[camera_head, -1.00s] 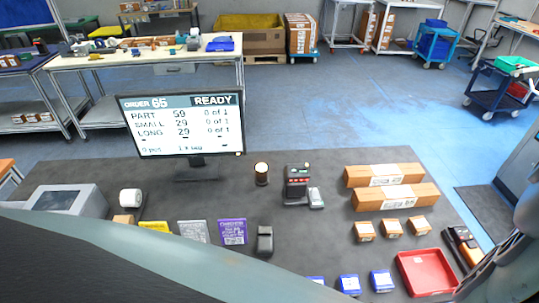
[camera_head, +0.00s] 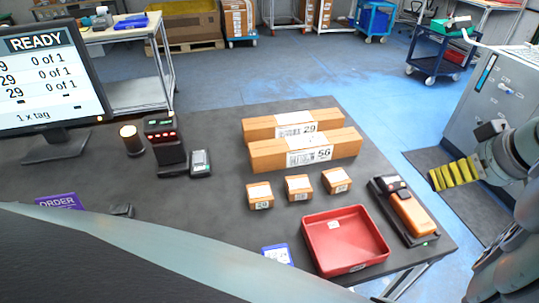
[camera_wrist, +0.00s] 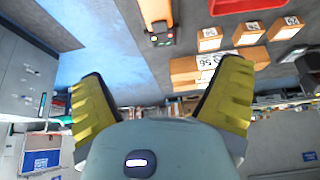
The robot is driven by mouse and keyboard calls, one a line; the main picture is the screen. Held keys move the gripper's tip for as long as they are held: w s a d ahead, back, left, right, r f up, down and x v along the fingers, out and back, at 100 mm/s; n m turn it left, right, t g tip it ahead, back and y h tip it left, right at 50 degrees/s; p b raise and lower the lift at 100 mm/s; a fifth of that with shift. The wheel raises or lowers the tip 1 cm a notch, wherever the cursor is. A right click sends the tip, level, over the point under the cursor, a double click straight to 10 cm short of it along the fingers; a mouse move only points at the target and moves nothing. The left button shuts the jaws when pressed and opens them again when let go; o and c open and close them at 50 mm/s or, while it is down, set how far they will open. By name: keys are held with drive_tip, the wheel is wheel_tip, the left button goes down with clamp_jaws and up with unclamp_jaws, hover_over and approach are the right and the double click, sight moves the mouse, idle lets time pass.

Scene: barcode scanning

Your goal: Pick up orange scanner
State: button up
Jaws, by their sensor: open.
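The orange scanner (camera_head: 411,214) sits in a black holder (camera_head: 428,240) at the right edge of the dark table, right of the red tray. In the wrist view the scanner (camera_wrist: 157,10) shows at the top middle, partly cut off by the frame edge. My gripper (camera_head: 452,174) is at the right in the head view, past the table's edge, to the right of the scanner and apart from it. In the wrist view its two yellow fingers (camera_wrist: 163,72) are spread wide with nothing between them.
The red tray (camera_head: 320,255) stands left of the scanner. Small boxes (camera_head: 298,187) and two long boxes (camera_head: 305,154) lie behind it. A grey machine cabinet (camera_head: 492,105) stands beyond my gripper at the right. The monitor (camera_head: 40,80) stands at the left.

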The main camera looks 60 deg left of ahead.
drive_tip(key=d+f, duration=0.1)
drive_tip(key=f, duration=0.1)
drive_tip(key=h+b, duration=0.1)
drive_tip(key=b, duration=0.3)
hover_over(414, 209)
drive_tip(key=s+d, duration=0.2)
drive_tip(key=d, duration=0.1)
drive_tip(key=shift+g, duration=0.3)
drive_tip(key=f, duration=0.7)
drive_tip(key=shift+w+a+f, duration=0.15)
drive_tip(key=shift+w+f, duration=0.05)
drive_tip(key=shift+f, duration=0.2)
drive_tip(key=shift+w+p+x, duration=0.15)
drive_tip(key=shift+p+x, duration=0.1)
drive_tip(key=shift+x, duration=1.55)
drive_tip(key=shift+w+p+x, duration=0.15)
drive_tip(key=shift+p+x, duration=0.1)
drive_tip(key=shift+x, duration=1.5)
drive_tip(key=shift+a+r, duration=0.1)
drive_tip(key=shift+a, duration=0.1)
drive_tip(key=c, duration=1.4)
drive_tip(key=shift+w+r, duration=0.1)
drive_tip(key=shift+r, duration=0.05)
